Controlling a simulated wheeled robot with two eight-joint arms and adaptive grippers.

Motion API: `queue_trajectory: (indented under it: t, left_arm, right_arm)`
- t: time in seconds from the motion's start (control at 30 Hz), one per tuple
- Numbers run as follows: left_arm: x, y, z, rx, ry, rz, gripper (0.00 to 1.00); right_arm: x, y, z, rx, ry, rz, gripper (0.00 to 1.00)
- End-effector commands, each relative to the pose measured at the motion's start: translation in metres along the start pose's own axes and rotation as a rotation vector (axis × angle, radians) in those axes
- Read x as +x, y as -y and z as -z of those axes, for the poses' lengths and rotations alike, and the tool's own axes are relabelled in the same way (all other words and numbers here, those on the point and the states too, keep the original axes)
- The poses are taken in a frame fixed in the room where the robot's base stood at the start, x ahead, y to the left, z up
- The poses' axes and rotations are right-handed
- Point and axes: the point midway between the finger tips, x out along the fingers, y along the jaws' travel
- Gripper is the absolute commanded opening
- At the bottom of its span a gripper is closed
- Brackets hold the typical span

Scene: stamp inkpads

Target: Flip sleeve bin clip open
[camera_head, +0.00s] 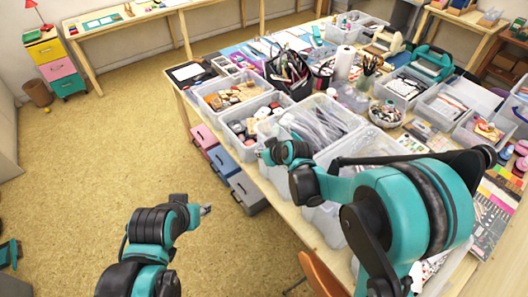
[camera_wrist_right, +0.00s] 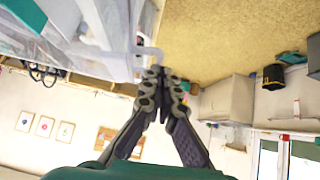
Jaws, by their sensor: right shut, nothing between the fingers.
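The sleeve bin (camera_head: 345,122) is a clear plastic bin full of translucent sleeves near the table's left edge. In the right wrist view the bin (camera_wrist_right: 85,45) fills the upper left. A pale translucent clip-like piece (camera_wrist_right: 146,52) sticks out from its side, close to the fingertips; I cannot tell whether they touch. My right gripper (camera_head: 265,155) is at the bin's left end. It also shows in the right wrist view (camera_wrist_right: 164,76), shut and empty. My left gripper (camera_head: 206,210) is over the floor, away from the table; its jaws are too small to read.
Clear bins of stamps (camera_head: 232,93) and supplies (camera_head: 250,122) stand beside the sleeve bin. A black basket (camera_head: 288,78) is behind them. Pink, blue and grey boxes (camera_head: 248,190) are on the floor by the table edge. The floor (camera_head: 95,170) at left is free.

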Motion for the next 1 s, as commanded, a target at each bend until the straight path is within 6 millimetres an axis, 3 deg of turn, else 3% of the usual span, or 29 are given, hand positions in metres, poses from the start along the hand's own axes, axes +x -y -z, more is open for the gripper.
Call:
queue_trajectory:
  t: [0.27,0.5,1.0]
  left_arm:
    - [0.022,0.0,-0.016,0.0,0.0,0.0,0.4]
    - [0.035,0.0,-0.025,0.0,0.0,0.0,0.4]
    - [0.032,0.0,-0.023,0.0,0.0,0.0,0.4]
  right_arm:
    - [0.013,0.023,-0.013,-0.181,-0.002,-0.171,0.0]
    - [0.022,0.028,-0.022,-0.179,0.0,-0.176,0.0]
    - [0.019,0.019,-0.019,-0.174,0.001,-0.176,0.0]
